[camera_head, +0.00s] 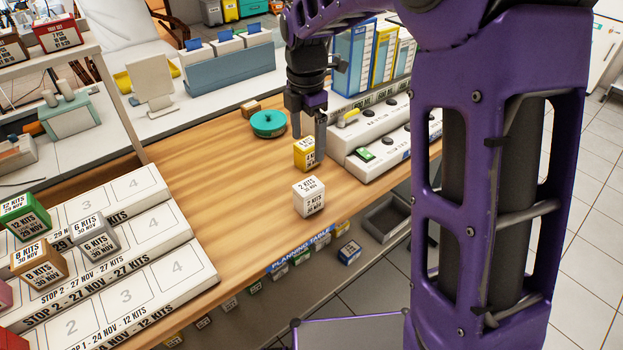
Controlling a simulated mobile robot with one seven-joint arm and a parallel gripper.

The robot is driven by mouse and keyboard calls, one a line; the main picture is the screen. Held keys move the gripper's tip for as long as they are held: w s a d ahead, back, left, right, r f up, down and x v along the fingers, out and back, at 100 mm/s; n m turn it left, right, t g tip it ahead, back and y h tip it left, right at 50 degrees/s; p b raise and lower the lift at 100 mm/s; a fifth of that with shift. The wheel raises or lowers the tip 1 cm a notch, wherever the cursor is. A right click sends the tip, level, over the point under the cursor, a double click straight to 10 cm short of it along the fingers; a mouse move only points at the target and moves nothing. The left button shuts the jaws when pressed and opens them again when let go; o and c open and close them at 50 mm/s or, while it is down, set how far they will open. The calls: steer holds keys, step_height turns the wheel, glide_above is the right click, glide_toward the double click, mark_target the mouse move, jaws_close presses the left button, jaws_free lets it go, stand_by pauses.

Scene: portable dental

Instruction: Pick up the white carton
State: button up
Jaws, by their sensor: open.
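The white carton (308,197) stands upright on the wooden table (205,165) near its front edge. Its label reads "7 kits, 30 Nov". My gripper (308,132) is above and behind it, fingers pointing down, open, and apart from the white carton. I cannot tell whether that finger touches the yellow carton.
A teal round container (268,123) and a small brown block (250,108) lie behind my gripper. A white stepped rack (365,168) stands at right. Numbered tiers (150,265) with several cartons are at left. The table's middle is clear.

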mark_target(309, 196)
step_height(309, 196, down, 17)
steer(key=b, duration=0.2)
steer(key=shift+s+f+b, duration=0.1)
steer(key=shift+f+b, duration=0.1)
steer(key=shift+b, duration=0.2)
steer(key=shift+r, duration=0.1)
jaws_close()
stand_by(0.4)
